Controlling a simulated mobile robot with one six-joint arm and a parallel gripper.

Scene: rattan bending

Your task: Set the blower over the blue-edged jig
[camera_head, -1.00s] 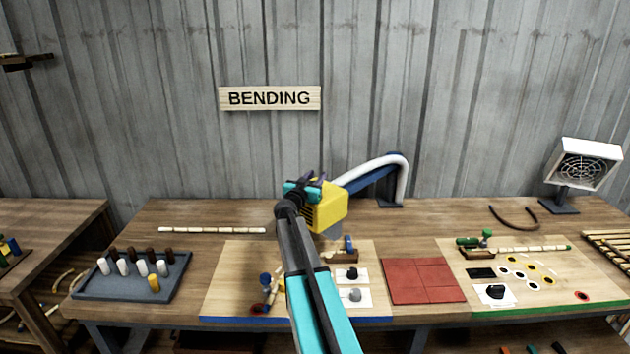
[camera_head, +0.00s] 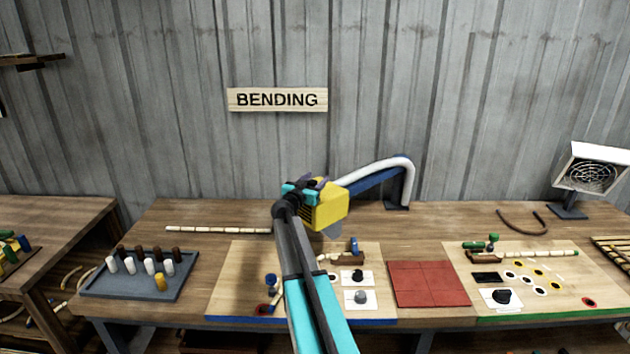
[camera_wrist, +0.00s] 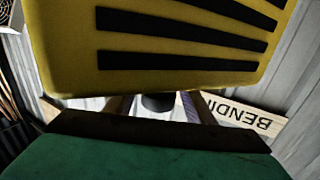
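The yellow blower (camera_head: 327,207) is in the air near the back of the bench, on a white hose (camera_head: 375,170) and blue support arm. In the picture its grey nozzle shows just above the back edge of the blue-edged jig (camera_head: 228,290), a pale board. My gripper (camera_head: 308,187) is at the blower's upper left and appears shut on it. In the wrist view the blower's slotted yellow side (camera_wrist: 180,50) fills the upper part. A dark piece (camera_wrist: 157,103) shows below it between the fingers. My arm hides the middle of the jig.
On the blue-edged jig are a blue-topped peg (camera_head: 353,246) and knobs on white plates (camera_head: 360,297). To the right are a red mat (camera_head: 428,284) and a green-edged board (camera_head: 560,300). A grey peg tray (camera_head: 130,286) is at left. A segmented rod (camera_head: 218,230) lies behind.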

